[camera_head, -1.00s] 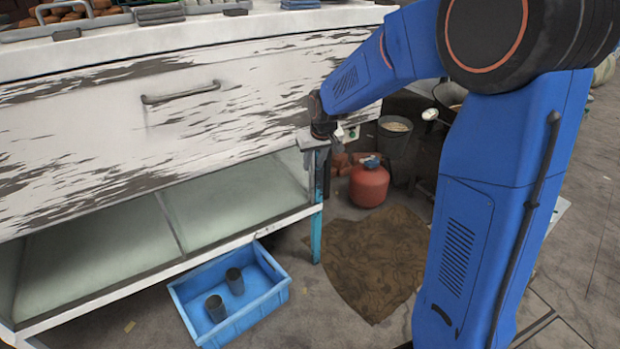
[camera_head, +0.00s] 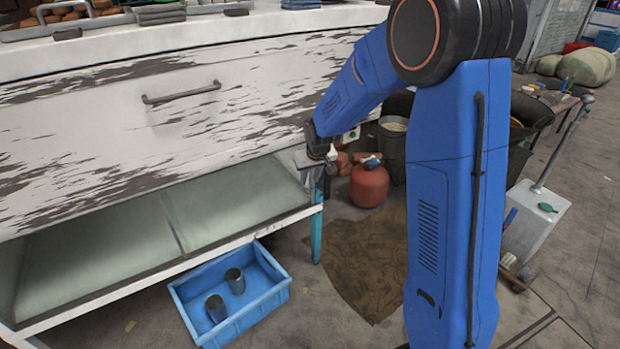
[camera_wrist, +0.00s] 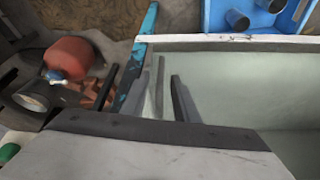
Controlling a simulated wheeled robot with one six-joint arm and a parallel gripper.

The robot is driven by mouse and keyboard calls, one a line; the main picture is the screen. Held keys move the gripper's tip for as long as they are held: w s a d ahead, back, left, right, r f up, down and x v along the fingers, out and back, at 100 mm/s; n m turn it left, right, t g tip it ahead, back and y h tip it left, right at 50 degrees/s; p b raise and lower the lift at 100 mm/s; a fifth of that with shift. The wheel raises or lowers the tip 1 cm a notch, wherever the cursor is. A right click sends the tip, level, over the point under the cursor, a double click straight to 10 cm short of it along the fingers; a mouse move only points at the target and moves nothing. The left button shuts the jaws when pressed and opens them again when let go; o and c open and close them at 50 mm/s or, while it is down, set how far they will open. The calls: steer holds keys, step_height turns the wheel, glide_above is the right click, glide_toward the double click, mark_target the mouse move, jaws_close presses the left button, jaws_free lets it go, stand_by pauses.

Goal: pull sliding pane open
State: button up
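The lower front of the white cabinet holds two glass panes, a left pane (camera_head: 95,260) and a right pane (camera_head: 235,197), meeting at a thin upright edge. My gripper (camera_head: 314,170) is at the right end of the cabinet, by the right pane's outer end and the blue leg. In the wrist view my gripper (camera_wrist: 160,98) has its two grey fingers apart, near the pane's end (camera_wrist: 235,85). I cannot tell whether a finger touches the glass. Part of the fingers is hidden behind the wrist in the head view.
A blue crate (camera_head: 190,318) with two dark cups stands on the floor below the panes. A red gas bottle (camera_head: 369,186) and a bucket (camera_head: 392,140) stand right of the cabinet. A drawer handle (camera_head: 181,93) juts from the worn front panel.

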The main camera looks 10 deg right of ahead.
jaws_close()
stand_by(1.3)
